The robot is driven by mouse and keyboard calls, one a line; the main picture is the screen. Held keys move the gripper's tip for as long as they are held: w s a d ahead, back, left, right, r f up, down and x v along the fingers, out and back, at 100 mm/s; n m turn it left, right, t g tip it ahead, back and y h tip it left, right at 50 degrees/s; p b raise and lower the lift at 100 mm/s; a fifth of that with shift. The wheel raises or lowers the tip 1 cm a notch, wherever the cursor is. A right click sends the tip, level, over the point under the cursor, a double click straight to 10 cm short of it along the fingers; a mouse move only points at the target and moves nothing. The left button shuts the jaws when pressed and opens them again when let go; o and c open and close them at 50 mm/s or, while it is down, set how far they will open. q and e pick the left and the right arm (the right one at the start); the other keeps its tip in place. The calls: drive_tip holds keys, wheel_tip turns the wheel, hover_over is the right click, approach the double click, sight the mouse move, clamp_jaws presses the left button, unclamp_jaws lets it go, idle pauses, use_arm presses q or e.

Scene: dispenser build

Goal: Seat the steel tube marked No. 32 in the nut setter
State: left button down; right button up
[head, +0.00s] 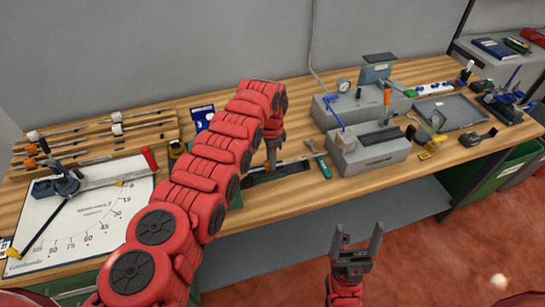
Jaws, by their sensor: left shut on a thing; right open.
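My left arm reaches across the bench, and its gripper (271,160) points down over a dark, long low fixture (280,173) near the bench's front edge. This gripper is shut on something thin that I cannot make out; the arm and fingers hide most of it. My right gripper (358,245) is open and empty, in front of the bench and below its top. Several slim steel rods or tubes (80,132) lie on a wooden rack at the left. No marking No. 32 is legible, and I cannot tell which fixture is the nut setter.
A white angle-scale board (95,215) with a blue clamp (66,183) lies at left. Grey block fixtures (370,152), a grey tray (450,112) and a green-handled tool (318,158) are to the right. Bare wood (320,190) shows along the front edge.

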sight(262, 168)
use_arm(q)
drive_tip(key=shift+s+a+p, duration=0.35)
drive_tip(key=shift+a+p, duration=0.35)
drive_tip(key=shift+p, duration=1.25)
drive_tip(key=shift+s+a+r+p, duration=0.15)
drive_tip(key=shift+a+p, duration=0.7)
drive_tip(key=shift+p, duration=0.95)
drive_tip(key=shift+c, duration=1.5)
unclamp_jaws()
drive_tip(key=shift+s, duration=0.1)
wheel_tip(262, 168, up, 7)
drive_tip(key=p, duration=0.5)
drive_tip(key=shift+f, duration=0.2)
